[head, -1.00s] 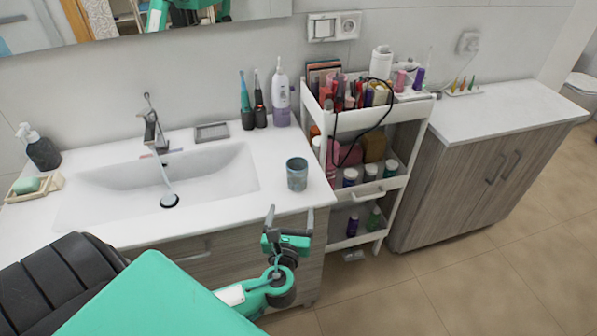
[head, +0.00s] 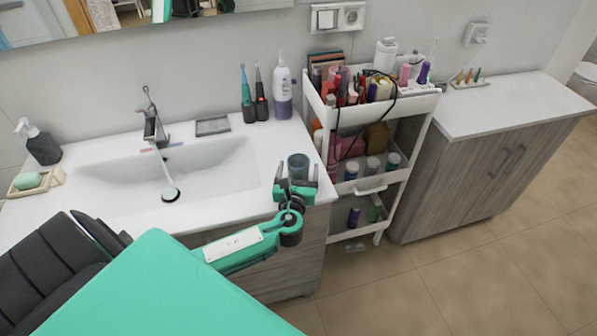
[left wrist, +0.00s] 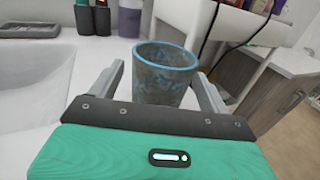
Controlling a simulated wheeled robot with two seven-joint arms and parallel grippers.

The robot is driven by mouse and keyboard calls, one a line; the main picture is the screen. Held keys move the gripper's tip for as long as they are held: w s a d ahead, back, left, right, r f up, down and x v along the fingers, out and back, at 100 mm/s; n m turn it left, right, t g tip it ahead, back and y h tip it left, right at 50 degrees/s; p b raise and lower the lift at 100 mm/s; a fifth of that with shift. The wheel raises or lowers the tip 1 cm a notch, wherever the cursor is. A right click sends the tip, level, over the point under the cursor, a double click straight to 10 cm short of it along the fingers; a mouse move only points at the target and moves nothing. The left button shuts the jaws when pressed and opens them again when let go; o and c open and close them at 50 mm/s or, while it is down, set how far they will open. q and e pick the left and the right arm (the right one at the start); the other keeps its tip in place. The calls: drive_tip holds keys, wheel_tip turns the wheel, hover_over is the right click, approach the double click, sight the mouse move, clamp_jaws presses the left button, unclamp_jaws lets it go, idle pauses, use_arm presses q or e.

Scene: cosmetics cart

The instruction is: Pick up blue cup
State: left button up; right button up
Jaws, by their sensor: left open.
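The blue cup (head: 298,167) stands upright on the white sink counter, near its right end. In the left wrist view the cup (left wrist: 164,78) is mottled grey-blue with a bright blue rim. My left gripper (head: 297,172) is open at the cup, and in the head view it hides the cup's lower part. In the left wrist view one finger shows on each side of the cup, with the cup between or just beyond the fingertips; I cannot tell whether they touch it. My right gripper is not in view.
The white sink basin (head: 200,168) lies left of the cup. Two electric toothbrushes (head: 254,104) and a white-purple bottle (head: 283,92) stand behind. A loaded white cart (head: 372,118) with a hanging black cable is close on the right.

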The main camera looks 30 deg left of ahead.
use_arm(q)
drive_tip(key=x, duration=0.2)
drive_tip(key=shift+w+a+f, duration=0.1)
drive_tip(key=shift+w+a, duration=0.05)
drive_tip(key=shift+w, duration=0.1)
drive_tip(key=shift+s, duration=0.1)
drive_tip(key=c, duration=1)
drive_tip(key=shift+c, duration=0.3)
